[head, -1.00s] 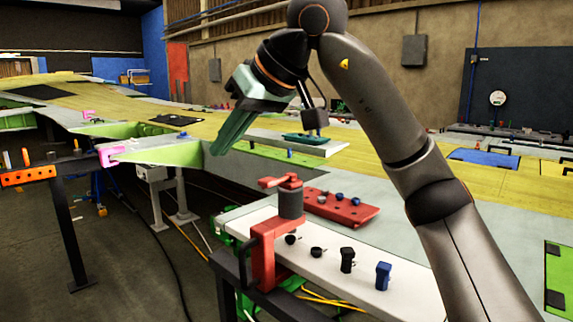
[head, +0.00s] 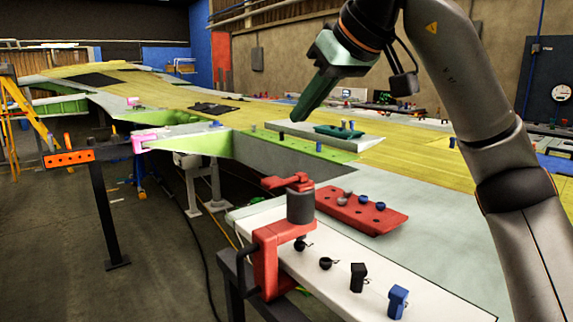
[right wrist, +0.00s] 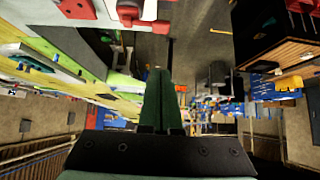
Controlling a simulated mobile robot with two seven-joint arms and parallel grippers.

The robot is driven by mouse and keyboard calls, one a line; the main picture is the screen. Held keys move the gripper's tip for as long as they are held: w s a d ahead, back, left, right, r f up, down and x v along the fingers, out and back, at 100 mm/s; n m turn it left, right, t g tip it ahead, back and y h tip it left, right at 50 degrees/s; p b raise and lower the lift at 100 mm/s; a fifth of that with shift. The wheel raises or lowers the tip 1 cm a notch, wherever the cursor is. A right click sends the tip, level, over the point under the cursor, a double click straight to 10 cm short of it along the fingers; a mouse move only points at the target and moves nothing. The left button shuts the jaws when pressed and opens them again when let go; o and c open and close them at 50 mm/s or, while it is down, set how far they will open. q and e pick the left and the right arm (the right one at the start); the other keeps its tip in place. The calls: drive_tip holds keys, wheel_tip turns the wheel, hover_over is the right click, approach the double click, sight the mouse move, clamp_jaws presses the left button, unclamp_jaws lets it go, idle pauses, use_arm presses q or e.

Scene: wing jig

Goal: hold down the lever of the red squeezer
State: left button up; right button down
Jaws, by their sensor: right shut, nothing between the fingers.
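The red squeezer (head: 265,262) is clamped at the near left end of the white bench in the head view. It has a dark grey cylinder (head: 300,207) with a red lever (head: 287,181) on top. The lever sticks out to the left, roughly level. My right gripper (head: 303,113), with green fingers, is shut and empty. In the picture it is above the lever, apart from it. In the right wrist view the shut fingers (right wrist: 158,82) point away, and red squeezer parts (right wrist: 140,12) show at the top edge. My left gripper is not in view.
A red tray (head: 385,222) with small knobs lies beside the squeezer. Black and blue clips (head: 398,299) stand on the white bench (head: 330,287). The long wing panel (head: 440,205) runs behind. An orange bar on a black post (head: 103,215) stands at left, with open floor between.

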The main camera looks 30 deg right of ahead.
idle(0.4)
hover_over(268, 178)
drive_tip(key=s, duration=0.3)
wheel_tip(268, 178, down, 8)
drive_tip(key=f, duration=0.1)
drive_tip(key=f+b, duration=0.1)
drive_tip(key=f, duration=0.1)
drive_tip(key=shift+w+d, duration=0.1)
drive_tip(key=shift+d, duration=0.15)
